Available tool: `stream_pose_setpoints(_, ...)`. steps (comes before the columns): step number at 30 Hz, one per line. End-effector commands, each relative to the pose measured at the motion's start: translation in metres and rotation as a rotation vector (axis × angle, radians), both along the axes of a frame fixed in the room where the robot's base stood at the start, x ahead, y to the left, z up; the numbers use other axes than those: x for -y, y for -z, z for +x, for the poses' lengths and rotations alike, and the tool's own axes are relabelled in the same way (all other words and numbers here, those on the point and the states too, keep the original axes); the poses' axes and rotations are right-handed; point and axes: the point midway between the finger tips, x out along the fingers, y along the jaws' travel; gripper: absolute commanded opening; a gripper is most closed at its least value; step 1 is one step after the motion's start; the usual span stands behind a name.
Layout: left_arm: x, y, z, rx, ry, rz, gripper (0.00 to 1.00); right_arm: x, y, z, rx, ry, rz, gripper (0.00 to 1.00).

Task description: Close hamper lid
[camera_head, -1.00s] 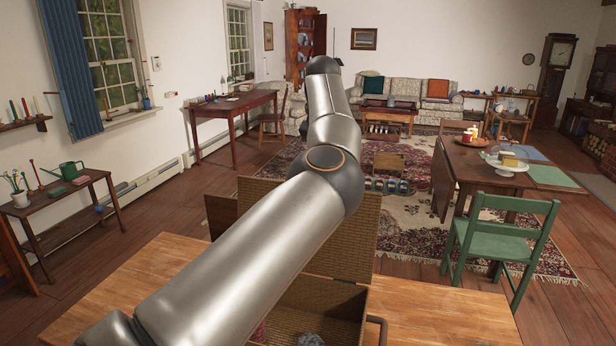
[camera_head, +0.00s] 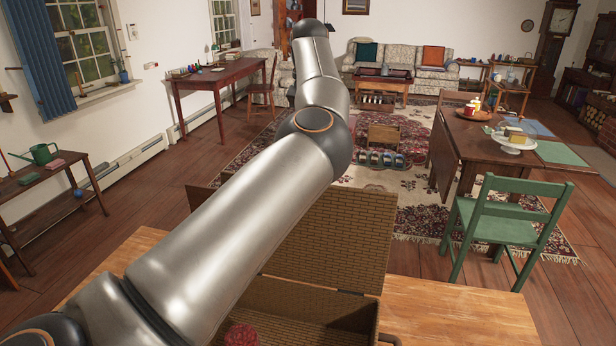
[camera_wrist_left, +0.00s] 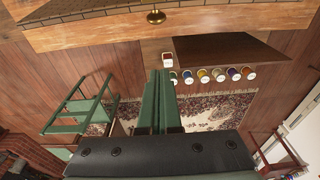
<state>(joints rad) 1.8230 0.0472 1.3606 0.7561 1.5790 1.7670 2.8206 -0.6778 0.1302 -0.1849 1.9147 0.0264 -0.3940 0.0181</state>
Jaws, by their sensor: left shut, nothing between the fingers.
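The wicker hamper (camera_head: 330,303) stands on a wooden table at the bottom of the head view, partly hidden behind my left arm. Its lid (camera_head: 335,235) stands open, raised at the far side of the hamper. A red, rough-looking item (camera_head: 240,335) lies inside. My left arm reaches over the hamper and past the lid; its gripper is out of the head view. In the left wrist view my left gripper (camera_wrist_left: 160,75) is shut and empty, with its green fingers together. A woven brown strip (camera_wrist_left: 75,10) shows at the top there, likely part of the hamper.
The wooden table (camera_head: 460,310) is bare right of the hamper. A green chair (camera_head: 505,220) and a dark drop-leaf table (camera_head: 468,160) stand beyond, at the right.

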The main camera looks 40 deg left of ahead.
Motion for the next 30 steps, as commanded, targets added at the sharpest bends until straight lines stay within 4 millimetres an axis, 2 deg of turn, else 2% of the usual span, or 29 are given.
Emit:
stream_pose_setpoints(14,-0.005,0.095,0.010,-0.005,0.000,-0.001,0.00,0.001,0.002,0.000,-0.001,0.001,-0.001,1.00)
stream_pose_setpoints(30,0.013,0.086,-0.022,-0.001,0.000,0.000,0.00,0.001,0.000,-0.001,-0.002,0.000,-0.002,1.00)
